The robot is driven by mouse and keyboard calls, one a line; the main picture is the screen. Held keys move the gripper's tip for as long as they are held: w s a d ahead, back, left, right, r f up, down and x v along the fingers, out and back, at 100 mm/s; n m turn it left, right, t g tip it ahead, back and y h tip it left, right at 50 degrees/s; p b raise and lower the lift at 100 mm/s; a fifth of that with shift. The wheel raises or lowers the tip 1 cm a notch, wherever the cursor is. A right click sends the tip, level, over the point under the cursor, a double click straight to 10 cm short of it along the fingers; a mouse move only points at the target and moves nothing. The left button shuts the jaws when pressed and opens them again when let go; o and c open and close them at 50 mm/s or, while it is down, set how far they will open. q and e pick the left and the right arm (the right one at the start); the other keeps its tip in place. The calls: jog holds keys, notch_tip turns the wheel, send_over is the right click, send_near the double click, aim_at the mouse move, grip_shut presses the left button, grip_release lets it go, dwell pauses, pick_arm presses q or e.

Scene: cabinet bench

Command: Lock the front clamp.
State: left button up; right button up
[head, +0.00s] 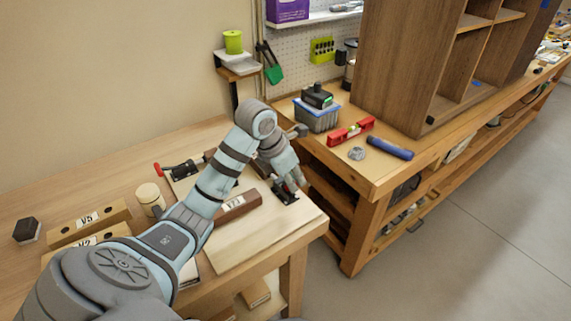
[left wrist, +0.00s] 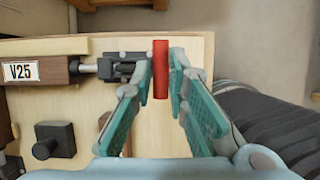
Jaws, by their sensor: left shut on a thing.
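The front clamp (head: 287,197) is a dark metal toggle clamp at the right end of the pale board. In the left wrist view, its metal body (left wrist: 125,67) lies beside a wooden block labelled V25 (left wrist: 45,71), with its plunger pointing at the block's end. Its red handle (left wrist: 161,85) stands between the fingertips of my left gripper (left wrist: 163,62). The gripper is shut on this handle. In the head view, my left gripper (head: 287,186) is over the clamp and hides most of the handle. My right gripper is not in view.
Another clamp with a red handle (head: 178,169) is at the board's back left. Labelled wooden blocks (head: 90,217), a pale cylinder (head: 150,195) and a dark block (head: 27,230) are on the left. A bench with a blue bin (head: 316,116) and a red level (head: 351,131) stands right.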

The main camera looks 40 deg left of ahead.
pick_arm(q)
jog(key=shift+s+d+f+b, duration=0.15)
jog(key=shift+d+f+b, duration=0.2)
jog(key=shift+d+f, duration=0.25)
jog(key=shift+f, duration=0.15)
jog(key=shift+s+d+f+b, duration=0.1)
jog(key=shift+d+f+b, duration=0.1)
jog(key=shift+f+b, duration=0.25)
jog(key=o, duration=0.7)
jog(key=shift+c, duration=0.2)
notch_tip(320, 180, up, 7)
jog(key=p, duration=0.6)
